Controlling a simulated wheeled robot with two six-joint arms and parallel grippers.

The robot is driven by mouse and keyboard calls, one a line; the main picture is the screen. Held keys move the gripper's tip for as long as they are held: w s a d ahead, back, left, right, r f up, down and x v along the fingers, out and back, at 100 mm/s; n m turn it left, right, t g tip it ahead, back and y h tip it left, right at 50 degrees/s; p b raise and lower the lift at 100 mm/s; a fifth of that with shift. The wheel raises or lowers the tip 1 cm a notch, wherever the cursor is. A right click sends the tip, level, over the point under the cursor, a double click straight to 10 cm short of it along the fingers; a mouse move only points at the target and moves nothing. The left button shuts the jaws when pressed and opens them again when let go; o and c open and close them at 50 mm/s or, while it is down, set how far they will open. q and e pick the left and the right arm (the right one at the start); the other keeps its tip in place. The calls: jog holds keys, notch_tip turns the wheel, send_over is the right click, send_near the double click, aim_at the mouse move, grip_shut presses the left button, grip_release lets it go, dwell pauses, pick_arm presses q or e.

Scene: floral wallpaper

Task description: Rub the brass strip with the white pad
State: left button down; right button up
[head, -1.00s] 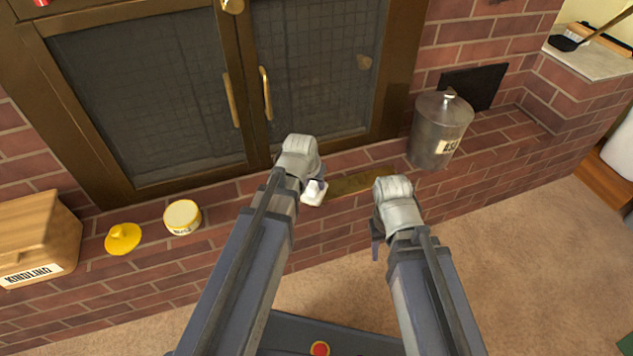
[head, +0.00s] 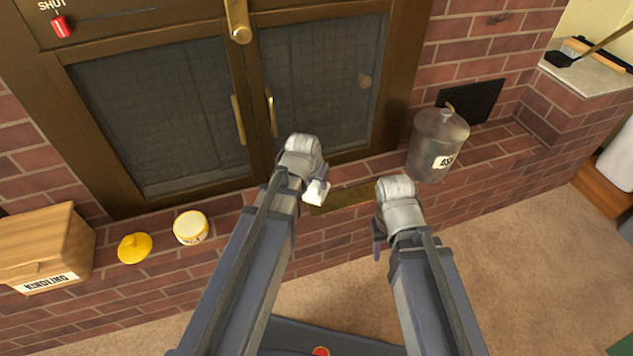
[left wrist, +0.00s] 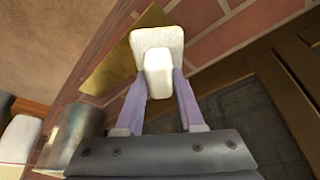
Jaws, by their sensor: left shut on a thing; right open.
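The white pad (head: 317,191) is held in my left gripper (head: 313,183), which is shut on its block-like grip. In the left wrist view the pad (left wrist: 158,40) sits between the two fingers (left wrist: 158,90), its flat side facing away. The brass strip (head: 345,198) lies on the brick ledge between my two grippers. It shows behind the pad in the left wrist view (left wrist: 112,66), and the pad overlaps its near end. I cannot tell whether they touch. My right gripper (head: 379,240) is open and empty, in front of the strip's right end, which its wrist hides.
A metal ash bin (head: 437,145) stands on the ledge at right. Glass fireplace doors (head: 160,115) with brass handles rise behind. Carpet (head: 520,260) lies in front.

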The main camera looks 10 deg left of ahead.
pick_arm(q)
notch_tip(320, 180, up, 3)
jog(key=p, duration=0.3)
dwell(0.6)
